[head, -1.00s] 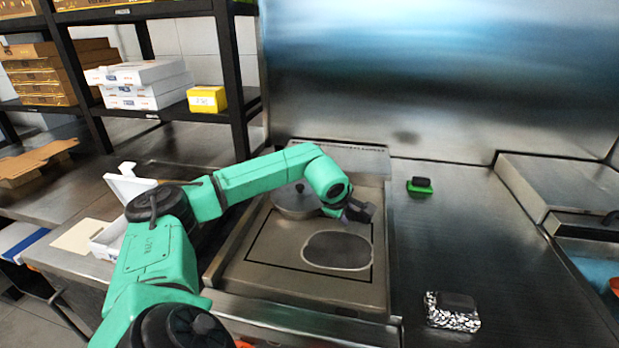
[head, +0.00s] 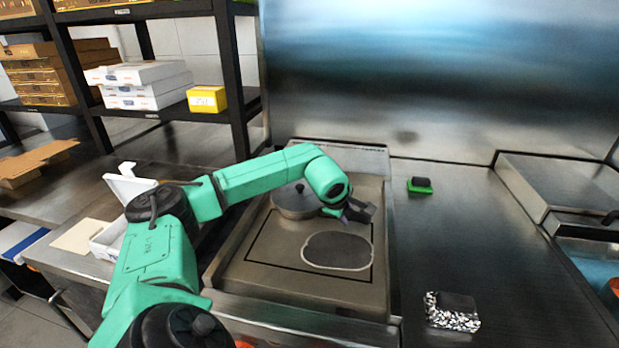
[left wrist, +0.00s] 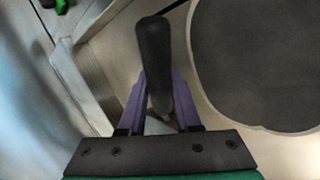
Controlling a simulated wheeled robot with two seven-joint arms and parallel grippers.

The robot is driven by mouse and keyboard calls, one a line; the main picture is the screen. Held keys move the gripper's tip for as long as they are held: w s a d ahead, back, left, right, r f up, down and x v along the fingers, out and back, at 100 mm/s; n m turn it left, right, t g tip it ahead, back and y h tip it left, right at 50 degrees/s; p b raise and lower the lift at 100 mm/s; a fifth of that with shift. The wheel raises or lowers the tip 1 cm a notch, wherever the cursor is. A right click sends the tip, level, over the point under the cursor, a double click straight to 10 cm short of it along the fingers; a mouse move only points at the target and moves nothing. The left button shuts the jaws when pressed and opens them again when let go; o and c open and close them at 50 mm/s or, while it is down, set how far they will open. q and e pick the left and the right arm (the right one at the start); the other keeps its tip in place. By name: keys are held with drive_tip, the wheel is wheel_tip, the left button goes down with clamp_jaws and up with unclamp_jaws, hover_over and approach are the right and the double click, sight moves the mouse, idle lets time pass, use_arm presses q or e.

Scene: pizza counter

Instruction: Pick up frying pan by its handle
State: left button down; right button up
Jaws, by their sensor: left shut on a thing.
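The frying pan (head: 292,204) is a round grey metal pan with a lid-like top and a small dark knob. It sits at the back of the steel cooking surface, partly hidden by my left arm in the head view. Its black handle (left wrist: 152,55) sticks out between the purple fingers in the left wrist view. My left gripper (head: 358,210) is at the right of the pan, and in the left wrist view it (left wrist: 158,95) is shut on the handle. The pan body is out of the left wrist view. My right gripper is not in view.
A dark flat shape with a pale rim (head: 337,251) lies on the cooking surface (head: 270,275) in front of my gripper. A green sponge-like block (head: 419,187) and a speckled block (head: 452,313) lie on the right counter. A shelf with boxes (head: 145,85) stands at left.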

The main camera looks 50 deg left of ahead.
use_arm(q)
drive_tip(key=shift+r, duration=0.1)
idle(0.4)
drive_tip(key=shift+w+r, duration=0.1)
drive_tip(key=shift+r, duration=0.15)
wheel_tip(320, 180, up, 19)
drive_tip(key=p, duration=0.1)
drive_tip(key=shift+r+p, duration=0.2)
drive_tip(key=shift+p, duration=0.2)
idle(1.3)
